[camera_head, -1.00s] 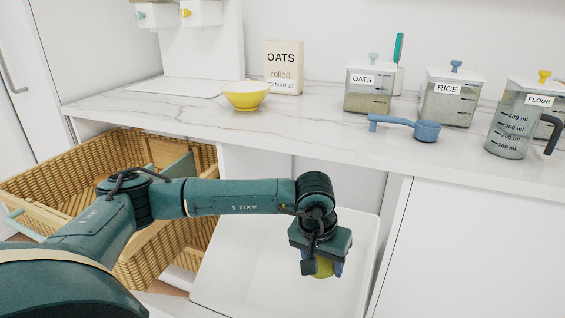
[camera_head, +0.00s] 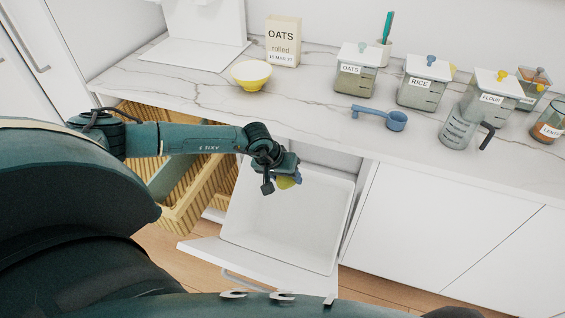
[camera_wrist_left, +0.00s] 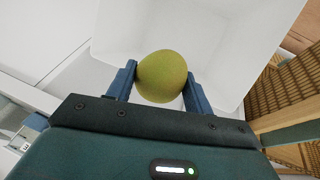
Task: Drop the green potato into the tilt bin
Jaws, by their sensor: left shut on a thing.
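The green potato (camera_wrist_left: 162,76) is yellow-green and rounded, held between the two blue fingers of my left gripper (camera_wrist_left: 158,88). In the head view, the potato (camera_head: 286,182) shows below the left gripper (camera_head: 282,177), partly hidden by it. The tilt bin (camera_head: 290,235) is a white open box tipped out from under the counter, and its white interior also shows in the left wrist view (camera_wrist_left: 200,30). The left gripper is over the bin's upper part near its left side. My right gripper is not in view.
A wicker basket drawer (camera_head: 190,190) stands pulled out left of the bin. The bin interior looks empty.

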